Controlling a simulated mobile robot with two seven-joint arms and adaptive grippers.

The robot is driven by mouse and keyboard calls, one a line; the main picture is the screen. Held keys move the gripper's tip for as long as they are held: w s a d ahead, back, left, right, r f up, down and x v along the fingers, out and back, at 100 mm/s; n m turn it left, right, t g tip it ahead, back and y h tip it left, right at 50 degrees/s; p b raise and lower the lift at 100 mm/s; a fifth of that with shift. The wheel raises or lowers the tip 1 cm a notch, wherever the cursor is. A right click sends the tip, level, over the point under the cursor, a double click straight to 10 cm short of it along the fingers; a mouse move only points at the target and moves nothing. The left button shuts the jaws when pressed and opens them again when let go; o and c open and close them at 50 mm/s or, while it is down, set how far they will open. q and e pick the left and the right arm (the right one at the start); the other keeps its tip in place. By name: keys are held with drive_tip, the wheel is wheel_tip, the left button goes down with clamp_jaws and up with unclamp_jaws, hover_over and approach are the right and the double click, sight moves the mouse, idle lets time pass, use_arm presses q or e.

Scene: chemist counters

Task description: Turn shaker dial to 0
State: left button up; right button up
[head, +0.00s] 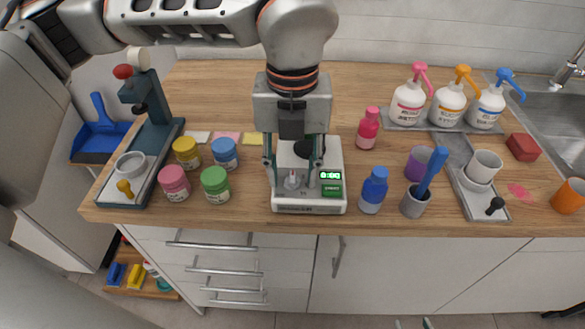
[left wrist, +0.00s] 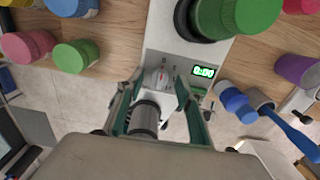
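The shaker (head: 308,204) is a white box near the counter's front edge, with a black round platform partly hidden behind my left gripper. Its grey dial (head: 292,179) is on the front left of the top; it also shows in the left wrist view (left wrist: 157,77). A green display (head: 330,176) reads 0:00. My left gripper (head: 293,167) points down over the shaker. Its fingers are apart, one on each side of the dial; contact cannot be told. In the left wrist view, a green-capped item is at the platform. My right gripper (head: 413,323) barely shows at the bottom edge, its tips apart.
Pink (head: 174,183), green (head: 215,184), yellow and blue jars stand left of the shaker. A blue bottle (head: 373,190) and a grey cup with a blue tool (head: 415,202) stand close on its right. Pump bottles (head: 450,104) stand at the back right.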

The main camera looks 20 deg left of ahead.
sight(292, 177)
use_arm(q)
wheel_tip(292, 177, up, 12)
idle(0.6)
idle(0.4)
